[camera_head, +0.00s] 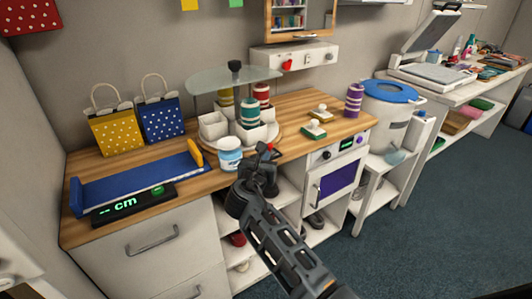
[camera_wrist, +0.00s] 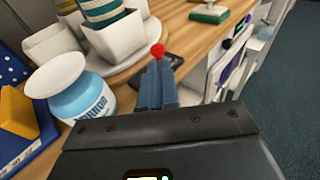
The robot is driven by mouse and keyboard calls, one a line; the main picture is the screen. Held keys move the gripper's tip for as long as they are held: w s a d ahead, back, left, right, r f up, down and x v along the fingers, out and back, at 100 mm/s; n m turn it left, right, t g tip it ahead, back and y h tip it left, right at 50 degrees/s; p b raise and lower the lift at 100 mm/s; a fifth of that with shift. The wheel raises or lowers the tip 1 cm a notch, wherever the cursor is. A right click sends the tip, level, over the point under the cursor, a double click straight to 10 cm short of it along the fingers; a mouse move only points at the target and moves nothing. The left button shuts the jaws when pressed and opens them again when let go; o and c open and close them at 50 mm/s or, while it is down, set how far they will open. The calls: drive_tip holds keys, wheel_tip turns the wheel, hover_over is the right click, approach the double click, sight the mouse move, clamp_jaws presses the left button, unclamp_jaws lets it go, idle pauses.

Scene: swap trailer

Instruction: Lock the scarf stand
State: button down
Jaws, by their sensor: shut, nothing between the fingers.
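A white-and-blue jar (camera_head: 230,153) stands close left of my gripper. A blue tray (camera_head: 135,180) with a "cm" display (camera_head: 133,204) lies further left. Gift bags (camera_head: 160,117) stand behind.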

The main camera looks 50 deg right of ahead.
drive_tip(key=v, duration=0.8)
drive_tip(key=shift+a, duration=0.25)
drive_tip(key=shift+f, duration=0.1)
drive_tip(key=s+a+f+m+t+y, duration=0.1)
drive_tip(key=s+a+f+m+y, duration=0.25)
drive_tip(key=s, duration=0.35)
drive_tip(key=s+a+f+m+t+y, duration=0.25)
drive_tip(key=s+a+f, duration=0.2)
drive_tip(key=s, duration=0.35)
drive_tip(key=s+a+f+m+t+y, duration=0.1)
drive_tip(key=s+a+f+m+y, duration=0.3)
drive_tip(key=s, duration=0.3)
drive_tip(key=s+a+r+m+t+y, duration=0.1)
drive_tip(key=s+a+r+m+y, duration=0.1)
drive_tip(key=s+r+m, duration=0.5)
drive_tip(key=s+a+r+m+t+y, duration=0.1)
drive_tip(key=s+a+r+m+y, duration=0.1)
drive_tip(key=s+a+r+m, duration=0.3)
drive_tip(key=s+r+m, duration=0.1)
drive_tip(key=s+r, duration=0.3)
drive_tip(key=s, duration=0.1)
drive_tip(key=shift+r+m, duration=0.35)
drive_tip(key=shift+m, duration=0.05)
